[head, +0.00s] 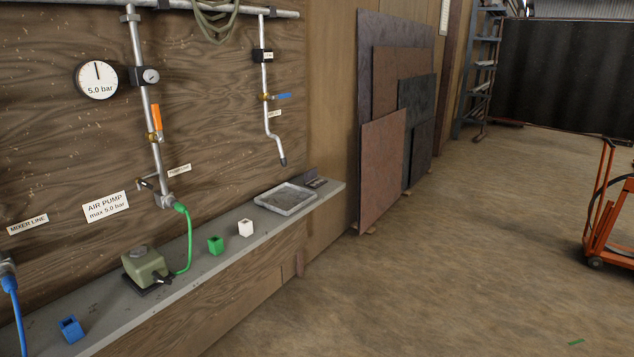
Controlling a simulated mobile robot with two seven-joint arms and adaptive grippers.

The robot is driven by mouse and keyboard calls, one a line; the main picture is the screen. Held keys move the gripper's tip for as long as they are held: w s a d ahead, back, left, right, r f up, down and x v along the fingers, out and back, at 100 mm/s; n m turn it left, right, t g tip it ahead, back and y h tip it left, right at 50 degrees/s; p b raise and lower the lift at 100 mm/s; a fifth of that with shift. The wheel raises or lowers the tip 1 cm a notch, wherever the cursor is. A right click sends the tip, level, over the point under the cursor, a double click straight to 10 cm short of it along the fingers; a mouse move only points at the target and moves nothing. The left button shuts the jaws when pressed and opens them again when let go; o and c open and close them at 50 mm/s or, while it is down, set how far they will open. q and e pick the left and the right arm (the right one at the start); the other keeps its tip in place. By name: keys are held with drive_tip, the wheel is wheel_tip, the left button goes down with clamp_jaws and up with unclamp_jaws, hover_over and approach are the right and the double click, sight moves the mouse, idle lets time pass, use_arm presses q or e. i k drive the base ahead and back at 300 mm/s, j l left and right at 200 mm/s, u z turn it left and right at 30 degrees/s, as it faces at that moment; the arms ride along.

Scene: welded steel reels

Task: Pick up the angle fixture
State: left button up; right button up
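I see nothing that I can clearly identify as the angle fixture. A small dark grey piece (311,174) stands at the far end of the wall shelf, behind the tray; it is too small to tell what it is. Neither of my grippers shows in the head view.
The grey shelf (205,283) runs along the wooden wall with a green pump (145,265), a blue block (70,329), a green block (215,246), a white block (245,228) and a shallow tray (287,199). Slabs (382,170) lean beyond. An orange cart (602,235) stands right. Open floor lies between.

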sight(310, 180)
drive_tip(key=i+l+u, duration=0.15)
drive_tip(key=i+l, duration=0.4)
drive_tip(key=i, duration=0.4)
drive_tip(key=i+l+u, duration=0.2)
drive_tip(key=i+l, duration=0.45)
drive_tip(key=i, duration=0.3)
drive_tip(key=i+l+u, duration=0.15)
drive_tip(key=i+l, duration=0.65)
drive_tip(key=i+j, duration=0.05)
